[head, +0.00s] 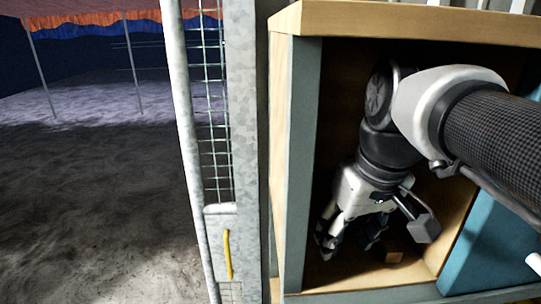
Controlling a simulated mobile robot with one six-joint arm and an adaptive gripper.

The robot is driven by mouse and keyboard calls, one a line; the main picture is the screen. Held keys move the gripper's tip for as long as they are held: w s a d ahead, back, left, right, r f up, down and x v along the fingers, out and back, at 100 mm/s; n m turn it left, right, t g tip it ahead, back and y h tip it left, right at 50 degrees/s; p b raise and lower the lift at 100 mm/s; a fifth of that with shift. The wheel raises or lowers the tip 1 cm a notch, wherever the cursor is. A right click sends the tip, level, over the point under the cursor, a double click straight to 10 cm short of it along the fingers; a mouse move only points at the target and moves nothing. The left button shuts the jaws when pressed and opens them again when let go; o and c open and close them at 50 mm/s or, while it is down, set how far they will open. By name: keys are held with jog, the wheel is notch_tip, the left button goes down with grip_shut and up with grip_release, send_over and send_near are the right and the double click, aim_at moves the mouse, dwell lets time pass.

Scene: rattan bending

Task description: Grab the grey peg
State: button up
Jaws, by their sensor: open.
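My gripper (348,243) reaches down inside a wooden cabinet compartment (345,75), its fingers apart and pointing at the compartment floor. I cannot make out a grey peg for certain. The space between and behind the fingers is dark and partly hidden by the gripper. A dark grey blocky part (420,226) shows just right of the gripper; I cannot tell whether it belongs to my gripper.
The cabinet's grey-green left edge (302,160) stands close to my gripper. A blue panel (485,255) is at the right of the opening. Left of the cabinet are a metal post (243,120) and a mesh gate with a yellow handle (228,254). Open ground lies farther left.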

jog(key=w, duration=0.1)
jog(key=w+f, duration=0.1)
jog(key=w, duration=0.1)
jog(key=shift+w+a+f+p, duration=0.1)
jog(key=shift+a+f+p, duration=0.05)
jog(key=shift+a+p, duration=0.15)
jog(key=shift+s, duration=0.3)
jog(key=shift+w, duration=0.2)
jog(key=c, duration=0.9)
